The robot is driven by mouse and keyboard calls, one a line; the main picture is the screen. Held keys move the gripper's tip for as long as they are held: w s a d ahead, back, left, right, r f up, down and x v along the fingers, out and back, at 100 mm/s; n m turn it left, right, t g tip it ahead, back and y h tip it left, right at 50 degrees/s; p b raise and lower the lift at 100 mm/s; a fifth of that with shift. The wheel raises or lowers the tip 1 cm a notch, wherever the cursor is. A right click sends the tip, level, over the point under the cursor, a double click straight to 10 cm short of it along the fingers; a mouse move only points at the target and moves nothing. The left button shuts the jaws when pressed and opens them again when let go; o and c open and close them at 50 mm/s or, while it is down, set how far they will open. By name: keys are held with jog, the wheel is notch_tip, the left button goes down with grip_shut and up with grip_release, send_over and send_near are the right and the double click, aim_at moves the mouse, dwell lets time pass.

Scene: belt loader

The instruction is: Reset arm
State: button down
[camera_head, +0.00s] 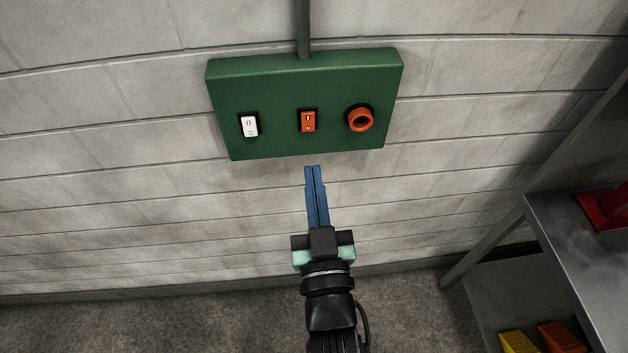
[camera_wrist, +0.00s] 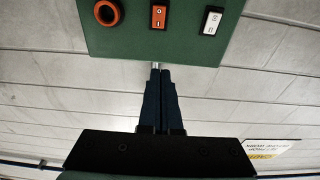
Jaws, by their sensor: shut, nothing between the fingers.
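My gripper (camera_head: 313,168) is shut, with its blue fingers together and nothing between them. It points up toward the lower edge of a green control box (camera_head: 280,85) on the wall.
A grey conduit (camera_head: 302,25) runs up from the box along the pale block wall (camera_head: 110,190). A metal shelf unit (camera_head: 570,235) stands at right, with a red bin (camera_head: 605,208) on top and yellow (camera_head: 518,342) and orange (camera_head: 560,336) bins below. Floor at left is clear.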

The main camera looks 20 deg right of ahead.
jog(key=shift+s, duration=0.15)
jog(key=w+a+r+n+t+y+b, duration=0.1)
jog(key=w+a+r+t, duration=0.15)
jog(key=r, duration=0.95)
jog(key=w+a+r+t+y, duration=0.1)
jog(key=w+a+r+t, duration=0.15)
jog(key=r, duration=0.95)
jog(key=s+a+r+n+t+y, duration=0.1)
jog(key=s+a+r, duration=0.3)
jog(key=r, duration=0.5)
jog(key=s+a+r+n+t+y, duration=0.1)
jog(key=s+r, duration=0.4)
jog(key=r, duration=0.5)
jog(key=a+t+y+b, duration=0.1)
jog(key=a, duration=0.1)
jog(key=shift+a+t, duration=0.3)
jog(key=shift+a, duration=0.1)
jog(key=shift+r, duration=0.1)
